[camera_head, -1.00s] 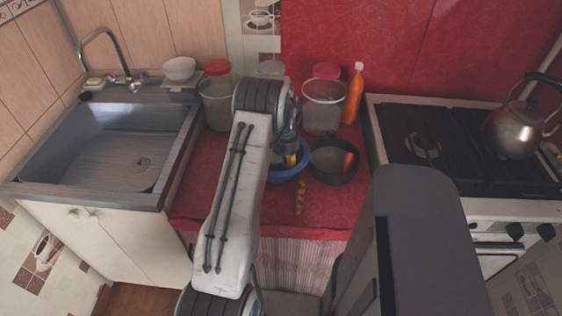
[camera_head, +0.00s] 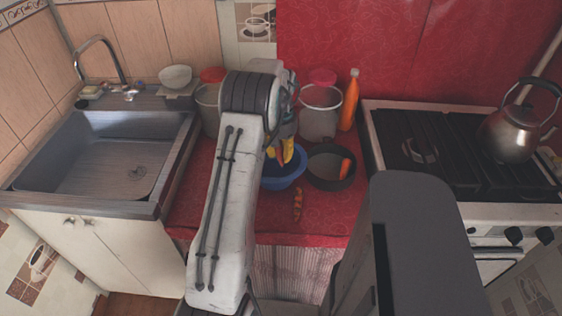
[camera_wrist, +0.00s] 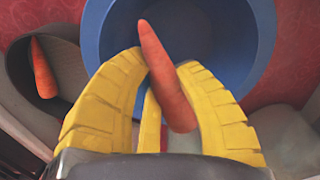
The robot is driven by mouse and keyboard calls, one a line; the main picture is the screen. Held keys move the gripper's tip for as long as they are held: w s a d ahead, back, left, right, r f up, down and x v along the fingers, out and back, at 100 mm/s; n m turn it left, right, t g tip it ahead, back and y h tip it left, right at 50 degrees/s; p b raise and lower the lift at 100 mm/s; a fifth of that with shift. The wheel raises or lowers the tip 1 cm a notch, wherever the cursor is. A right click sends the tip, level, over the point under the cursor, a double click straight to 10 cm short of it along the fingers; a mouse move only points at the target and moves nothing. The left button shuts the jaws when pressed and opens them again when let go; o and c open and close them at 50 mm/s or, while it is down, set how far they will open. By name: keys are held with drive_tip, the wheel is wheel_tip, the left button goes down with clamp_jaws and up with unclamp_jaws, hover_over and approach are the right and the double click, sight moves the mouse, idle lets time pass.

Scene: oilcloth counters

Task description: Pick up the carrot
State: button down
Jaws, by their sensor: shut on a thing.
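My gripper (camera_head: 284,157) has yellow fingers and is shut on an orange carrot, which it holds over the blue bowl (camera_head: 284,180). In the wrist view the held carrot (camera_wrist: 165,75) lies between the fingers of my gripper (camera_wrist: 160,75), its narrow tip pointing up in the picture. The blue bowl (camera_wrist: 92,25) is behind it, and its inside looks empty where visible. A second carrot (camera_head: 345,168) sits in the dark pan (camera_head: 322,180) to the right of the bowl. It also shows in the wrist view (camera_wrist: 43,68).
A small orange object (camera_head: 297,204) lies on the red counter (camera_head: 325,218) in front of the pan. Behind stand a clear container (camera_head: 320,115) with a red lid and an orange bottle (camera_head: 349,100). The sink (camera_head: 110,155) is left, the stove (camera_head: 430,140) with a kettle (camera_head: 512,132) right.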

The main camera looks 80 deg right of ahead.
sight(281, 150)
wheel_tip(281, 150, up, 2)
drive_tip(key=shift+p, duration=0.3)
drive_tip(key=shift+r+p, duration=1.45)
drive_tip(key=shift+p, duration=0.05)
